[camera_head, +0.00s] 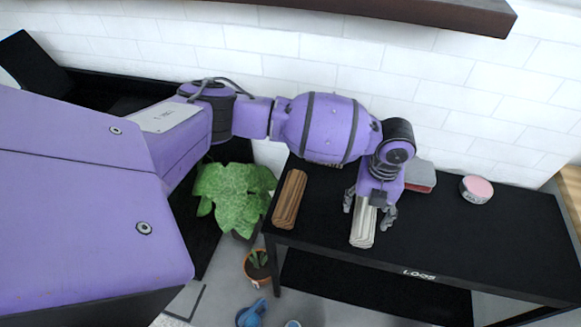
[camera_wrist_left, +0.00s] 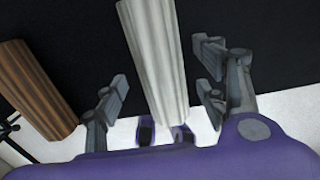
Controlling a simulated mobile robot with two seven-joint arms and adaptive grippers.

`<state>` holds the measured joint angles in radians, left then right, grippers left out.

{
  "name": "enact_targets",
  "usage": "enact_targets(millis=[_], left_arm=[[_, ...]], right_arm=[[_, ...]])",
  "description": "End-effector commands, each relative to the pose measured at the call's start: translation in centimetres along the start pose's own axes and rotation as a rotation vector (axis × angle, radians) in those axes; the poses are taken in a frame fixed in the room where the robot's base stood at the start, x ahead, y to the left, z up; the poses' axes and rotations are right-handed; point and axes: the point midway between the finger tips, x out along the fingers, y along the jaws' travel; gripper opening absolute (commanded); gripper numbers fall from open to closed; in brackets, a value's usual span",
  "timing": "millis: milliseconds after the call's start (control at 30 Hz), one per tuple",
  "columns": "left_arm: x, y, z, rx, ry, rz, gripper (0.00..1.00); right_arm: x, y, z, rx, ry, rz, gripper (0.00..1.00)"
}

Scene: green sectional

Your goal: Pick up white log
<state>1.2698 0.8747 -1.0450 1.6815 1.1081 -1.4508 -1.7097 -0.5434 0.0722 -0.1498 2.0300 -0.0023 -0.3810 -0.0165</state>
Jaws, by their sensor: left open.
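The white log (camera_head: 362,228) lies on the black table (camera_head: 461,238), its near end toward the front edge. It is pale and grooved, and also shows in the left wrist view (camera_wrist_left: 154,52). My left gripper (camera_head: 368,218) is over the log from above, its fingers open on either side. In the left wrist view the left gripper (camera_wrist_left: 165,92) has the log between its spread fingers, with a gap on both sides. The log's far end is hidden under the gripper in the head view. My right gripper is not in view.
A brown log (camera_head: 289,199) lies left of the white one. A grey and red block (camera_head: 420,177) and a pink-topped round tin (camera_head: 476,189) stand to the right near the wall. A leafy plant (camera_head: 235,195) is left of the table. The table's right part is clear.

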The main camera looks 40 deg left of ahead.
Motion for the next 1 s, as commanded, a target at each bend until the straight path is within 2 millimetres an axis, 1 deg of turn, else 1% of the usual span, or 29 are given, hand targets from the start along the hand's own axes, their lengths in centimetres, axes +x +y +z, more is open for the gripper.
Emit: enact_targets(millis=[33,100,200,467,900,1000], left_arm=[[1.0,0.0,-0.1,-0.002,0.004,0.003,0.65],[2.0,0.0,-0.1,-0.002,0.004,0.002,0.65],[2.9,0.0,-0.1,-0.002,0.003,0.001,0.65],[3.1,-0.1,0.0,-0.001,0.001,0.000,0.65],[3.0,-0.1,0.1,-0.001,-0.001,-0.001,0.07],[2.9,-0.2,0.1,-0.001,-0.002,-0.002,0.06]], right_arm=[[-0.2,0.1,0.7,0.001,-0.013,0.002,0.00],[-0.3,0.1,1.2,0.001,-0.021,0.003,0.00],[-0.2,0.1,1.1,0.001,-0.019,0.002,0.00],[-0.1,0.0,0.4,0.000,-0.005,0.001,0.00],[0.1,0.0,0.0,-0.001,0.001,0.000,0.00],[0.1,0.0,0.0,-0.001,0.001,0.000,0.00]])
